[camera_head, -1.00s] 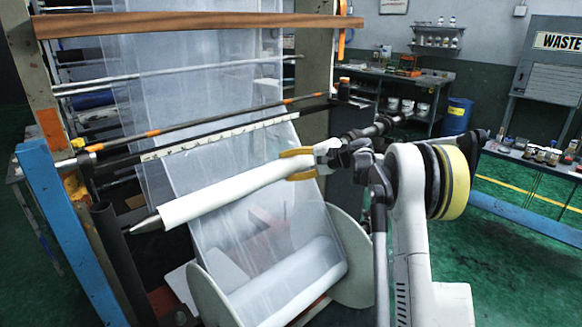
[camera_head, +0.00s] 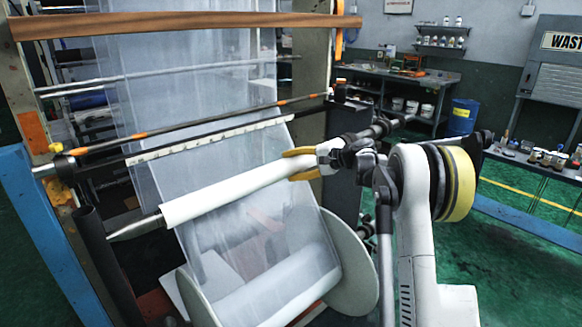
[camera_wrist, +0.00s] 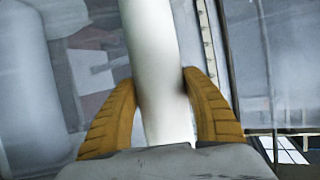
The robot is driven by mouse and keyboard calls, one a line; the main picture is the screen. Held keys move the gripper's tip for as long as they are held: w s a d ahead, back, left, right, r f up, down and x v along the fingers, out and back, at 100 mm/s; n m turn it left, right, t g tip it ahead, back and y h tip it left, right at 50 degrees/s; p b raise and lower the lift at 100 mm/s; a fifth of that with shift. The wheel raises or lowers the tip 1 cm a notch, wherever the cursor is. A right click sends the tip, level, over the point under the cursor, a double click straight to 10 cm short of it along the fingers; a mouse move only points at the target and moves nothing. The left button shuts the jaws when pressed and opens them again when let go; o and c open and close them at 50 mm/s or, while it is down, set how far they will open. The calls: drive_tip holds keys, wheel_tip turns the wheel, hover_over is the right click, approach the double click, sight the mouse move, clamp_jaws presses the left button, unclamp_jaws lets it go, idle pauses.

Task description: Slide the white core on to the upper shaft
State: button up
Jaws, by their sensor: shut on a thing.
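The white core (camera_head: 225,190) is a long, slim tube, slanting up to the right in front of the film web. A metal shaft with a pointed tip (camera_head: 134,229) sticks out of its left end, so the core appears to be around it. My gripper (camera_head: 287,166) has its yellow fingers shut on the core near its right end. In the wrist view, the white core (camera_wrist: 155,45) runs between the two fingers (camera_wrist: 160,82). The core's right end is hidden by my gripper, so how the shaft runs there cannot be seen.
Below the core, a film roll sits between pale round discs (camera_head: 350,262). A dark post (camera_head: 95,245) and a blue upright (camera_head: 45,235) stand at the left. A black bar with a white strip (camera_head: 210,138) runs above the core. Green floor (camera_head: 520,275) is open at the right.

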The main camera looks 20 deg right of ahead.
drive_tip(key=shift+d, duration=0.2)
drive_tip(key=shift+w+d, duration=0.25)
drive_tip(key=shift+d, duration=0.2)
drive_tip(key=shift+d+r, duration=0.1)
drive_tip(key=shift+d, duration=0.05)
drive_tip(key=o, duration=1.5)
drive_tip(key=shift+d, duration=0.25)
drive_tip(key=shift+a, duration=0.1)
